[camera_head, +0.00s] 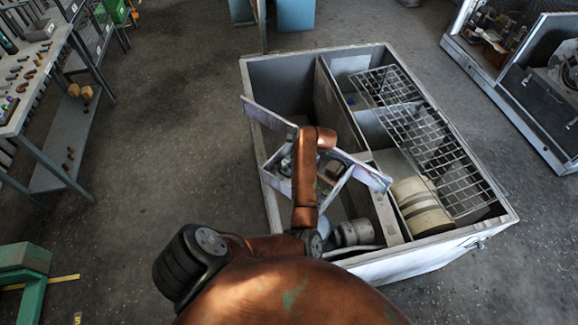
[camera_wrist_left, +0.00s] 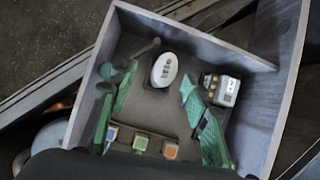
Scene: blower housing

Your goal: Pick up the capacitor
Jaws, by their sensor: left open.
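The capacitor (camera_wrist_left: 164,70), a pale oval top with dark terminals, stands upright in a grey control box (camera_wrist_left: 225,45) in the left wrist view. My left gripper (camera_wrist_left: 158,80) is open, its green-stained fingers reaching into the box on either side of the capacitor. They look apart from it, and nothing is held. In the head view my copper arm hangs over the control box (camera_head: 372,177), which sits in the blower housing (camera_head: 495,222); arm and box hide the capacitor and the left gripper there. My right gripper is not in view.
In the wrist view a grey terminal part (camera_wrist_left: 222,90) sits right of the capacitor, and several small coloured blocks (camera_wrist_left: 141,142) line the near side. The box walls rise close around. A wire grille (camera_head: 425,135) and a cream drum (camera_head: 418,207) lie to the right.

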